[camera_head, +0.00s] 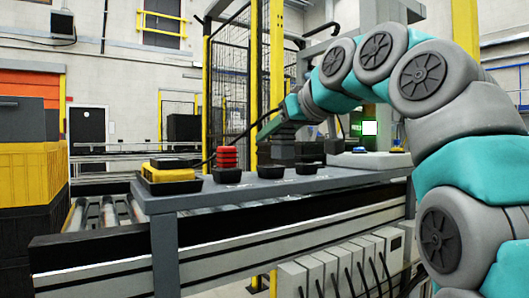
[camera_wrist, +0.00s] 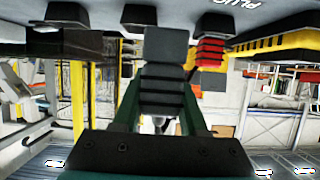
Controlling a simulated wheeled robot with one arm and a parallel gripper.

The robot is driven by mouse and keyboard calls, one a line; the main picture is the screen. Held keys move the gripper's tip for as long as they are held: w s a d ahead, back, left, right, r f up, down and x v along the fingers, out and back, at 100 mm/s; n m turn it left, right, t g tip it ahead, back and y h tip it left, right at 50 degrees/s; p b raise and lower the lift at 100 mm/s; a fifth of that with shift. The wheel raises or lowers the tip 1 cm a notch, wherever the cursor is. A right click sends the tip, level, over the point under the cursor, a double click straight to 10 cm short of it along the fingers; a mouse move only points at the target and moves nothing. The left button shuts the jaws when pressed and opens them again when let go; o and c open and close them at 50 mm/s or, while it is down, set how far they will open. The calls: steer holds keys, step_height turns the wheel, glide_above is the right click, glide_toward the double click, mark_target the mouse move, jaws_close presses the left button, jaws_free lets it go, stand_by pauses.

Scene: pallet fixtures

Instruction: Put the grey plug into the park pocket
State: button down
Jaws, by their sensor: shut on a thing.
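My gripper (camera_wrist: 160,120) is shut on the grey plug (camera_wrist: 163,85), a dark ribbed block in the middle of the wrist view. The wrist view shows the table upside down. In the head view my gripper (camera_head: 275,127) is above the table, with the dark plug (camera_head: 283,151) under it. Black pockets stand on the table: one under the red plug (camera_head: 227,157), a middle one (camera_head: 271,172) and a right one (camera_head: 306,169). The plug looks apart from them. No readable label shows which is the park pocket.
The grey table (camera_head: 250,190) also bears a yellow-and-black device (camera_head: 170,173) at its left end, with a black cable. A pale plate with blue buttons (camera_head: 370,159) is at the right.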

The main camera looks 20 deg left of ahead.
steer(key=w+a+p, duration=0.1)
steer(key=w, duration=0.1)
steer(key=w+a+p, duration=0.2)
steer(key=w, duration=0.1)
steer(key=w+a+p, duration=0.1)
steer(key=w+a, duration=0.1)
steer(key=w, duration=0.1)
steer(key=shift+f, duration=0.3)
steer(key=shift+f+b, duration=1.35)
steer(key=shift+f, duration=0.6)
steer(key=shift+f, duration=0.2)
steer(key=shift+c, duration=2.2)
jaws_free()
steer(key=shift+r, duration=0.15)
steer(key=shift+r, duration=0.2)
steer(key=shift+s+d, duration=0.15)
steer(key=shift+d, duration=0.1)
steer(key=b+v, duration=0.1)
steer(key=v, duration=1)
steer(key=shift+s, duration=0.15)
